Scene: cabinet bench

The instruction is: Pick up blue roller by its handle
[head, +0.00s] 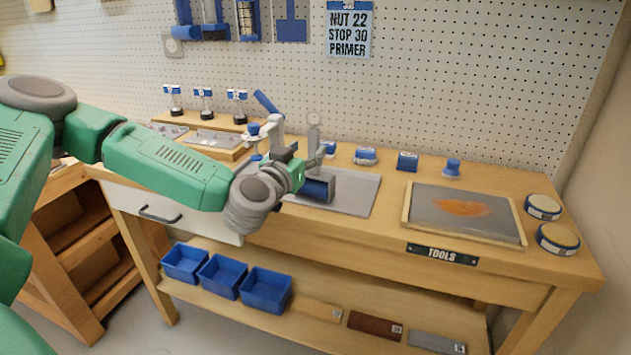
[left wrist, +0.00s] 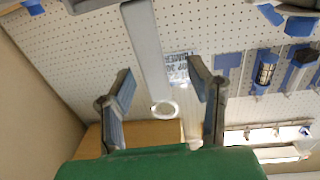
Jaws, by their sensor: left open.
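The blue roller (head: 318,189) rests on the grey metal plate (head: 358,194) on the bench. Its grey handle (head: 313,128) stands up and ends in a ring. My left gripper (head: 287,136) is beside the roller, close to the handle, and partly hides the roller. In the left wrist view the fingers of my left gripper (left wrist: 160,84) are spread apart. The grey handle (left wrist: 147,52) with its ring end shows in the space between them, with no visible grip on it. My right gripper is out of view.
Several small blue-topped items, including a blue block (head: 407,161), stand along the back of the bench. A framed tray (head: 408,220) with an orange patch and two round tins (head: 543,206) are on the right. A wooden rack (head: 232,153) stands left. The pegboard is behind.

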